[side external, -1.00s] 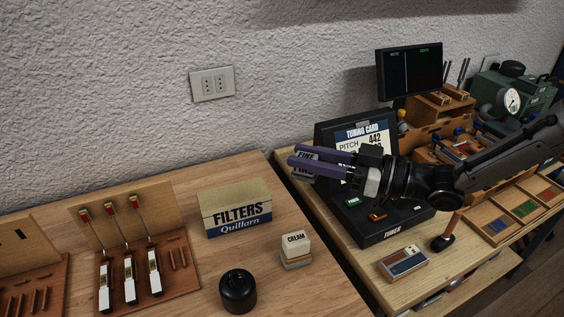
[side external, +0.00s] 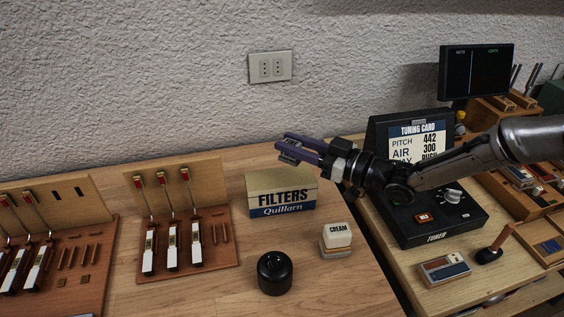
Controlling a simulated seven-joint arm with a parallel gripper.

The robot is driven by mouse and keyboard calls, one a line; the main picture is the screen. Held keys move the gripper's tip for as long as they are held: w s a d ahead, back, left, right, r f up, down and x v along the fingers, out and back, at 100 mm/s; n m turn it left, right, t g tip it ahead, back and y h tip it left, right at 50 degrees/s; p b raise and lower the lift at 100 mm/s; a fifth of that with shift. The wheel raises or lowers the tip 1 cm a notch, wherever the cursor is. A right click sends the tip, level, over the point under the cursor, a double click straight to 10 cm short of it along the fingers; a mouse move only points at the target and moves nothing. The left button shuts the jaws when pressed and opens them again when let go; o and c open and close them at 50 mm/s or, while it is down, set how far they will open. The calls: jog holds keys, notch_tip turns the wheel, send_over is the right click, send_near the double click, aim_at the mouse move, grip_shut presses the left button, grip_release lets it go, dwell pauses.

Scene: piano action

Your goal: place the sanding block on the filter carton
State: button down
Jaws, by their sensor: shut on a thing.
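The filter carton (side external: 282,197), beige with a blue band and the word FILTERS, stands upright on the wooden bench. My gripper (side external: 299,147) has purple fingers and reaches in from the right. It is shut on the sanding block (side external: 291,154), a small grey piece mostly hidden between the fingers. In the picture the block is just above the carton's top, with a gap between them. How far it is from the carton in depth is hard to tell.
A cream box (side external: 337,238) and a black round jar (side external: 275,273) stand in front of the carton. A rack with key models (side external: 180,230) stands to its left. The tuner (side external: 430,218) is on the right bench, below my arm. A wall socket (side external: 270,67) is behind.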

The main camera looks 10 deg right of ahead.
jog(key=f, duration=0.1)
jog(key=w+a+f, duration=0.1)
jog(key=w+f, duration=0.1)
jog(key=shift+w+a+f, duration=0.1)
jog(key=shift+w+a, duration=0.1)
jog(key=shift+a, duration=0.05)
jog(key=shift+w+f, duration=0.1)
jog(key=shift+f, duration=1.55)
jog(key=shift+f, duration=0.1)
jog(key=c, duration=0.6)
grip_release()
jog(key=shift+f, duration=0.1)
jog(key=shift+r, duration=0.2)
jog(key=v, duration=1.2)
